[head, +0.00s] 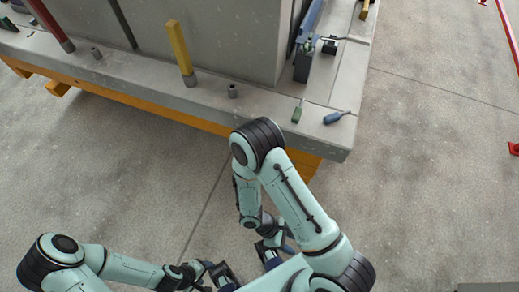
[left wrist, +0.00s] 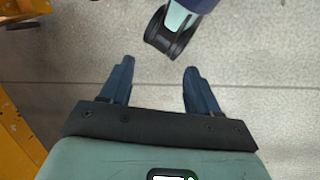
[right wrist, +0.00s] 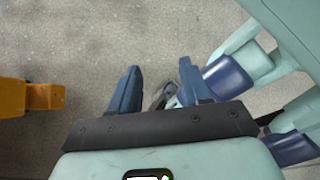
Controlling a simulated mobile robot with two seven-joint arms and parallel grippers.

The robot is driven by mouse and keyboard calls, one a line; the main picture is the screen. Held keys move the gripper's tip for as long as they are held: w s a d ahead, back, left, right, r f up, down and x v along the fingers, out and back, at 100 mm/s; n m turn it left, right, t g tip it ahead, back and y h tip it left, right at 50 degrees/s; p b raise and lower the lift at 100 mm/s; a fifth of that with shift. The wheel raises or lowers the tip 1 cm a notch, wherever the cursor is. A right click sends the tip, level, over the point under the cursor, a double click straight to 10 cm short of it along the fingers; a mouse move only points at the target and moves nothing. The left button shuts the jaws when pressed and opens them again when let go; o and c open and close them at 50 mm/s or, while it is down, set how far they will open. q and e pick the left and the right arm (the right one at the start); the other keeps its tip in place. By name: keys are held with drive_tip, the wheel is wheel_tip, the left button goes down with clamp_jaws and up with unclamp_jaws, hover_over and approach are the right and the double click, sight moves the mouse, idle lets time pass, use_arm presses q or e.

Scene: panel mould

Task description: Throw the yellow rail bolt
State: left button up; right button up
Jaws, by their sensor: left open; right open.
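A yellow upright bar (head: 180,48) stands on the grey ledge of the panel mould, with a dark foot. It looks like the yellow bolt, but I cannot see its mechanism clearly. My left gripper (left wrist: 159,68) is open and empty over the floor, in front of the mould. My right gripper (right wrist: 160,68) is open and empty, also over the floor. Both grippers are low in the head view, well apart from the yellow bar. Neither wrist view shows the yellow bar.
A red bar (head: 50,25) stands on the ledge (head: 130,67) to the left. Short grey studs (head: 233,91) stand between. A green-handled tool (head: 297,113) and a blue-handled tool (head: 333,117) lie near the right corner. My right elbow is close to the ledge's front edge.

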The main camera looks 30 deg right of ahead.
drive_tip(key=w+d+r+n+t+h+b, duration=0.25)
drive_tip(key=w+n+t+h, duration=0.35)
drive_tip(key=w, duration=0.4)
drive_tip(key=w+a+r+n+t+h+b, duration=0.25)
drive_tip(key=w+a+r+n+t, duration=0.35)
drive_tip(key=w+r+t, duration=0.65)
drive_tip(key=shift+m, duration=0.6)
drive_tip(key=x, duration=0.8)
drive_tip(key=p+x, duration=0.1)
drive_tip(key=x, duration=0.3)
drive_tip(key=shift+w+a+f, duration=0.15)
drive_tip(key=shift+w+f, duration=0.1)
drive_tip(key=shift+f, duration=0.1)
use_arm(q)
drive_tip(key=shift+m+g, duration=0.3)
drive_tip(key=f, duration=0.1)
drive_tip(key=s+d+f, duration=0.1)
drive_tip(key=f, duration=0.1)
drive_tip(key=s+f, duration=0.1)
drive_tip(key=shift+s+d+f, duration=0.2)
drive_tip(key=shift+d, duration=0.05)
use_arm(e)
clamp_jaws()
